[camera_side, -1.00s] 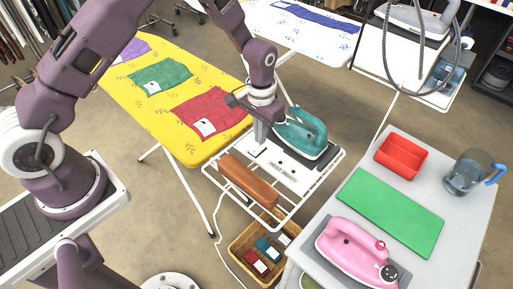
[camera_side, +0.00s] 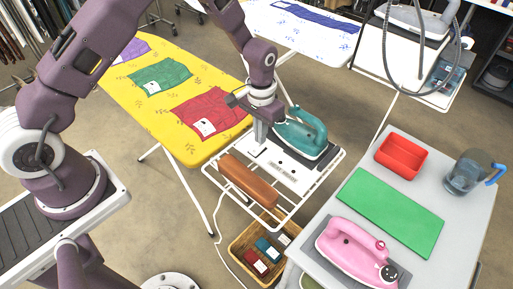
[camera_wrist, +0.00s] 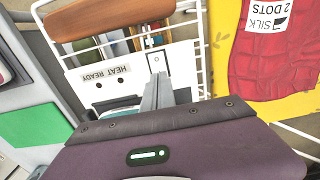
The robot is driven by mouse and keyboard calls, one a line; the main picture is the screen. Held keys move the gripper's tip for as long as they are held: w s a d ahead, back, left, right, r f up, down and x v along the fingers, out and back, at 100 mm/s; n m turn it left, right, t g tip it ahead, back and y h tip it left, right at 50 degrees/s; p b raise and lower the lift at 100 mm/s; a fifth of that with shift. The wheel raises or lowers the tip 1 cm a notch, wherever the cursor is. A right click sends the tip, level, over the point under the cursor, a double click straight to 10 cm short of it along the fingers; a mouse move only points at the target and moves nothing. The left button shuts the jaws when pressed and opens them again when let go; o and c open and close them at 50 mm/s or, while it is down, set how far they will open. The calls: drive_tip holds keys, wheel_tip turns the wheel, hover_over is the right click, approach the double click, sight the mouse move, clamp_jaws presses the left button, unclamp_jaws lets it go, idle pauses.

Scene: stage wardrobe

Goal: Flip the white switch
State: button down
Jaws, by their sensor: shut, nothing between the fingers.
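There the switch is too small to make out.
A brown wooden sleeve board (camera_side: 248,181) lies left of the panel on the white wire rack. The yellow ironing board (camera_side: 165,103) with folded clothes is behind. A wicker basket (camera_side: 239,251) stands below. The grey table (camera_side: 463,222) holds a pink iron (camera_side: 352,254).

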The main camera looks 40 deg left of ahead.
drive_tip(key=shift+f, duration=0.95)
idle(0.4)
drive_tip(key=shift+r, duration=3.55)
wheel_tip(320, 180, up, 9)
drive_tip(key=t, duration=0.1)
hover_over(252, 149)
drive_tip(key=s+a+r+t, duration=0.2)
drive_tip(key=s+r, duration=0.6)
drive_tip(key=r, duration=0.3)
drive_tip(key=s+a+r+t, duration=0.1)
drive_tip(key=s+r, duration=0.3)
drive_tip(key=s, duration=1.3)
drive_tip(key=shift+t, duration=0.8)
